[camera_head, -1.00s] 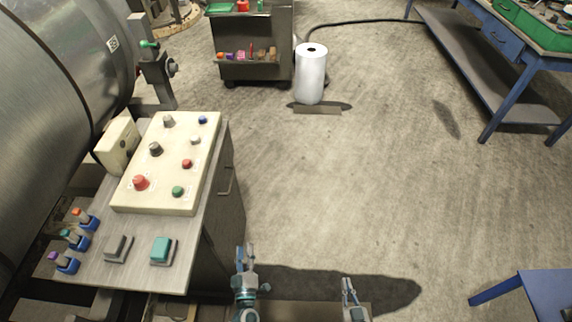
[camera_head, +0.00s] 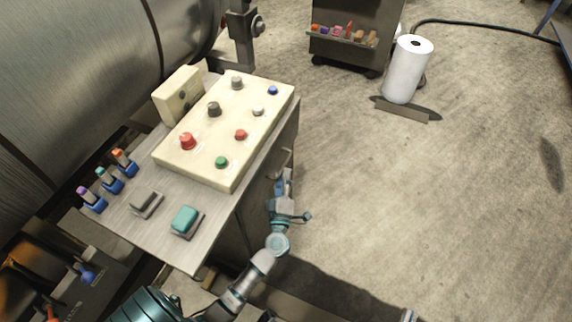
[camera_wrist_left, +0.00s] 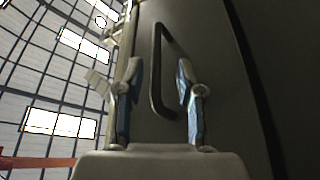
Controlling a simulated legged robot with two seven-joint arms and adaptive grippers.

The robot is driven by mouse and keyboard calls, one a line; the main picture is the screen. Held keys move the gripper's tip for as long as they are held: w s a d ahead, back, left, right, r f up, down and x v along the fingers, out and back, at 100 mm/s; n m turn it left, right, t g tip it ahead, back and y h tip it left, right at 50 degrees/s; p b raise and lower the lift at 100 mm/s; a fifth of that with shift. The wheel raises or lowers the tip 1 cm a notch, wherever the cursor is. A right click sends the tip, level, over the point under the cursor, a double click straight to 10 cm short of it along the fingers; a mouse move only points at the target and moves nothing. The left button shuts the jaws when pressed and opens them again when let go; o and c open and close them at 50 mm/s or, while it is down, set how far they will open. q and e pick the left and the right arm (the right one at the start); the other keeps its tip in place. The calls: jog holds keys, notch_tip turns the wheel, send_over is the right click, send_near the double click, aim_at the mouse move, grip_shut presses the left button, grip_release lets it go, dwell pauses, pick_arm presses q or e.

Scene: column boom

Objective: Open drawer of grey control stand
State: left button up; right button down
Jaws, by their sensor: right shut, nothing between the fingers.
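The grey control stand (camera_head: 258,200) stands at left centre in the head view, with a cream button panel on its top. Its drawer handle (camera_head: 283,160) is on the right-hand side face, partly hidden by my left gripper (camera_head: 287,180). In the left wrist view the long dark handle (camera_wrist_left: 157,75) lies between the two blue fingers of my left gripper (camera_wrist_left: 158,66). The fingers are apart, and no clear contact with the handle shows. The drawer front (camera_wrist_left: 210,45) looks closed. Only the tip of my right gripper (camera_head: 408,315) shows at the bottom edge; it is shut and empty.
A large metal cylinder (camera_head: 90,90) fills the upper left. A dark cart (camera_head: 355,35) and a white roll (camera_head: 408,70) stand at the back. Small levers (camera_head: 110,180) and a teal pedal switch (camera_head: 185,220) sit on the stand. The floor to the right is clear.

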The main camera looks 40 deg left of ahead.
aim_at(285, 164)
pick_arm(q)
jog(key=x, duration=0.3)
jog(key=shift+f, duration=0.15)
jog(key=shift+w+a, duration=0.15)
jog(key=shift+w, duration=0.2)
jog(key=shift+w+r, duration=0.25)
jog(key=shift+r, duration=0.1)
jog(key=shift+a+f, duration=0.1)
jog(key=shift+a, duration=0.05)
grip_shut()
